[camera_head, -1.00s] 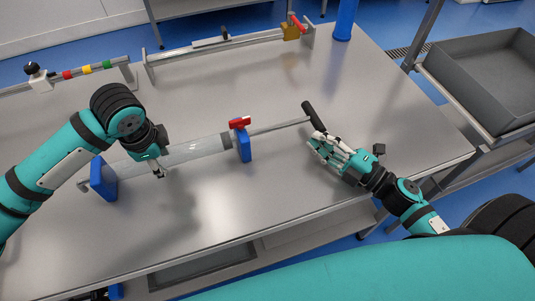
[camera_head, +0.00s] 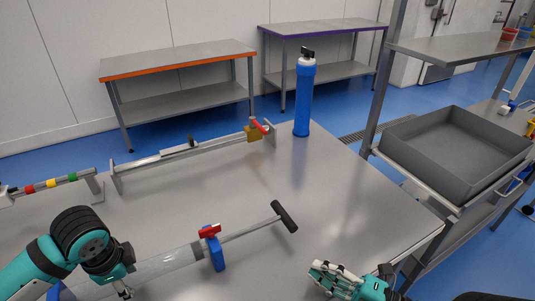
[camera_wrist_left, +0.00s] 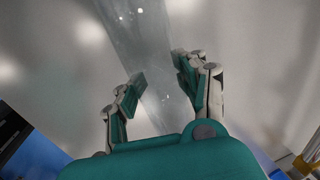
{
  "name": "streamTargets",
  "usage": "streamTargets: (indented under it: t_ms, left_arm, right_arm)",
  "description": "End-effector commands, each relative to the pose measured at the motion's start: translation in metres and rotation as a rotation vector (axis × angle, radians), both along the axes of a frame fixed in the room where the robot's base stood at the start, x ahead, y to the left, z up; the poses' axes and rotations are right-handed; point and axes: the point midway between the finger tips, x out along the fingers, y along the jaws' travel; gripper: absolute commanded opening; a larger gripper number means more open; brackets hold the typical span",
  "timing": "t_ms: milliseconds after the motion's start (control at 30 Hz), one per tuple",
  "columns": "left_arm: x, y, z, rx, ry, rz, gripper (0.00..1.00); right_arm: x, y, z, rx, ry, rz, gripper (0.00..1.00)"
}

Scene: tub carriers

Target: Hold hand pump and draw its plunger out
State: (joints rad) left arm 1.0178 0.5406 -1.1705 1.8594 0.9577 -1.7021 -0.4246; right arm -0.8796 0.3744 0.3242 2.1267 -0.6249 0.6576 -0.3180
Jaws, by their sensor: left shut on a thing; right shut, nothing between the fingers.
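The hand pump has a clear barrel (camera_head: 168,262), a blue support (camera_head: 216,252) with a red clamp (camera_head: 209,231), and a thin rod (camera_head: 250,229) ending in a black T-handle (camera_head: 284,216). The rod stands well out of the barrel's right end. My left gripper (camera_head: 124,291) is shut on the barrel; in the left wrist view its fingers (camera_wrist_left: 160,95) lie on either side of the clear tube (camera_wrist_left: 145,45). My right gripper (camera_head: 320,274) is shut and empty, to the right of and nearer than the T-handle, apart from it.
A long rail with a brass block and red lever (camera_head: 257,131) lies along the table's back. A blue cylinder (camera_head: 303,100) stands at the back corner. A rail with coloured rings (camera_head: 50,183) is at left. A grey tub (camera_head: 455,150) sits on a rack at right. The table's right part is clear.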

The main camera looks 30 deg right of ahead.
Motion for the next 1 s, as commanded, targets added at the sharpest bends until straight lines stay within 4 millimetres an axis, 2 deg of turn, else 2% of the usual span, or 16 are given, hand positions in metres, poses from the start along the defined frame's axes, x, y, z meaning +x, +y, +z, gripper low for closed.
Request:
streamTargets:
  t_ms: [167,200,433,767,867,1000]
  left_arm:
    - [0.001,-0.001,0.002,-0.004,-0.005,0.0,0.0]
    - [0.001,-0.001,0.002,-0.004,-0.005,0.0,0.4]
    - [0.001,-0.001,0.001,-0.002,-0.003,0.0,0.7]
    - [0.0,0.0,0.004,-0.002,-0.002,0.0,0.71]
    - [-0.002,-0.001,0.014,-0.002,-0.004,-0.001,0.71]
    - [-0.006,-0.001,0.04,-0.004,-0.007,-0.002,0.71]
  right_arm:
    - [0.0,0.0,0.0,0.0,0.0,0.0,0.0]
    - [0.0,0.0,0.0,0.0,0.0,0.0,0.0]
    - [0.0,0.0,0.0,0.001,0.001,0.0,0.0]
    - [0.0,0.0,0.0,0.001,0.001,0.0,0.0]
    - [0.0,0.0,0.0,0.001,0.001,0.0,0.0]
    - [0.0,0.0,0.0,0.001,0.001,0.0,0.0]
